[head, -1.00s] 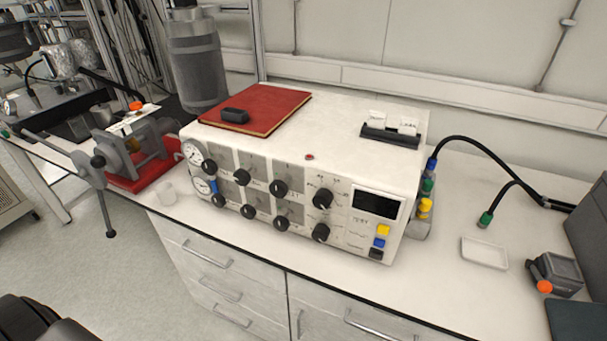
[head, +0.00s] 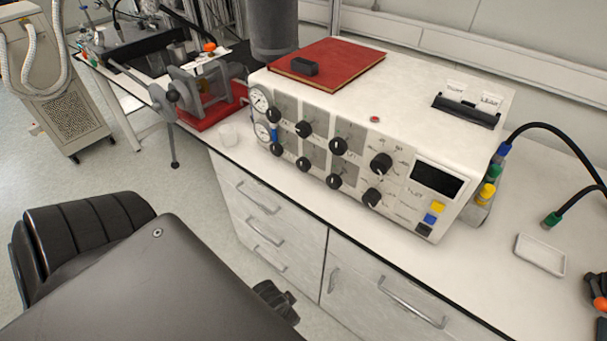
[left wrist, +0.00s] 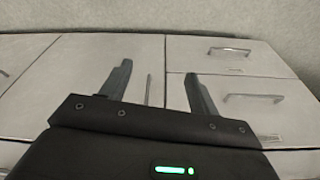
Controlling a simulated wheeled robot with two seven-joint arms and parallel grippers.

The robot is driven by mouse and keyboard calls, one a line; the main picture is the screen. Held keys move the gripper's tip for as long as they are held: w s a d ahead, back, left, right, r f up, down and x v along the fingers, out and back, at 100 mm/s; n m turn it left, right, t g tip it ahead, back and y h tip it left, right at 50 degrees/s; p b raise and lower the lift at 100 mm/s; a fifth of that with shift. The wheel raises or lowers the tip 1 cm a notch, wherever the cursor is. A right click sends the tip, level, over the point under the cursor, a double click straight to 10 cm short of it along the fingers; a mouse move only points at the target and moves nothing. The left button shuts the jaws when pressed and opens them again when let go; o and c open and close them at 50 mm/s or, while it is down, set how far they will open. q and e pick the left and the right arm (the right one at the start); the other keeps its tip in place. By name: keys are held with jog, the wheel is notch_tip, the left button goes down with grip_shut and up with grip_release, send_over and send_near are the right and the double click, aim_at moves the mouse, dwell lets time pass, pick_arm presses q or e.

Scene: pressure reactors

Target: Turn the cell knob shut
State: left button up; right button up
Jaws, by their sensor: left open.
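The white control box (head: 425,90) stands on the bench in the head view, with several black knobs on its front, including a large upper right knob (head: 381,164) and a lower right knob (head: 371,197). Their labels are too small to read, so I cannot tell which is the cell knob. My left gripper (left wrist: 157,72) is open and empty in the left wrist view, facing the drawer fronts. In the head view my left arm is low in front of the bench, apart from the box. My right gripper is not in view.
A red book (head: 340,62) lies on the box. A white tray (head: 540,255) and cables lie right. Drawers (head: 260,215) fill the bench front.

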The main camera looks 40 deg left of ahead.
pick_arm(q)
notch_tip(320, 180, up, 12)
jog(key=w+a+t, duration=0.2)
jog(key=t+h, duration=0.1)
jog(key=t, duration=1.7)
send_near(301, 133)
jog(key=p+x, duration=0.3)
jog(key=x, duration=0.7)
jog(key=shift+w+p, duration=0.1)
jog(key=shift+p, duration=0.2)
jog(key=shift+w+r, duration=0.15)
jog(key=shift+w, duration=0.3)
jog(key=c, duration=1)
jog(key=shift+o, duration=0.2)
jog(key=shift+m, duration=0.3)
